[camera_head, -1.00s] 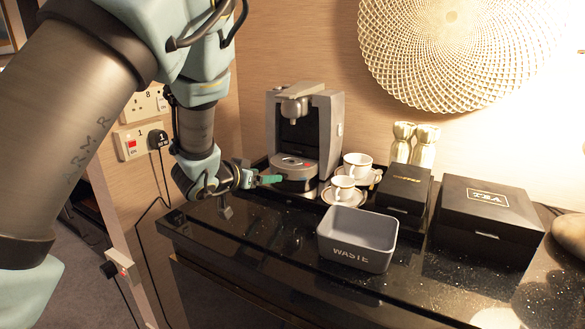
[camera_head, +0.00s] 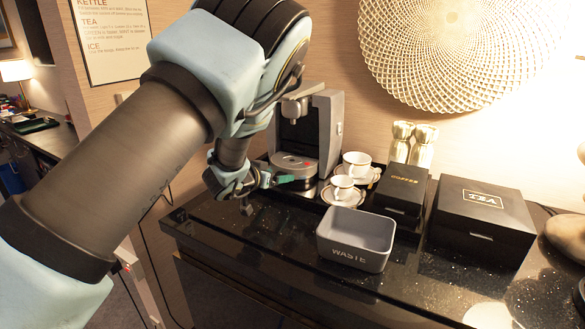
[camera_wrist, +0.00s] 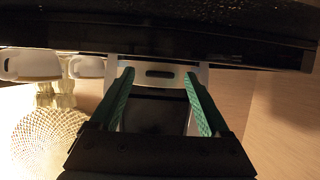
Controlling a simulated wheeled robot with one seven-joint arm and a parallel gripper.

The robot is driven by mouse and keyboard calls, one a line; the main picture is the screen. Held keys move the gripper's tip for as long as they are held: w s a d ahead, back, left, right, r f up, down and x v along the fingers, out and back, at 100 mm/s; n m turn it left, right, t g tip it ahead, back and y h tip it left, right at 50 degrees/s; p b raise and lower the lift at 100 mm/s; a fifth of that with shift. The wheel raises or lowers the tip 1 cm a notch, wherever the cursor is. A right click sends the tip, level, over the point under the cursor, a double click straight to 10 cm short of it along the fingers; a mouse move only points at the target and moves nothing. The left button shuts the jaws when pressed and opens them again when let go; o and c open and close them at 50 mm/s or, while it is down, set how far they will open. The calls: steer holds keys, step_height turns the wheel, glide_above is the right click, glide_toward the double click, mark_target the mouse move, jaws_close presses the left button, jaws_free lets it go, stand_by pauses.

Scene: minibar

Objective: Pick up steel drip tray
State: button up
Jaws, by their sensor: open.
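The steel drip tray (camera_head: 298,164) is the grey, low, rounded piece at the foot of the coffee machine (camera_head: 328,125). In the wrist view, which is upside down, a pale metal plate with a dark slot, apparently the tray's front (camera_wrist: 160,64), lies between and beyond the green fingers. My gripper (camera_head: 287,179) is just left and in front of the tray in the head view. In the wrist view my gripper (camera_wrist: 159,73) is open, its fingers apart with nothing clamped. Whether the fingertips touch the tray cannot be told.
Two white cups on saucers (camera_head: 343,187) stand right of the machine. A grey waste bin (camera_head: 356,240), a black coffee box (camera_head: 403,183) and a tea box (camera_head: 484,225) are farther right. The black counter (camera_head: 250,250) is clear at its front left.

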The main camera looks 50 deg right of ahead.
jaws_close()
stand_by(0.5)
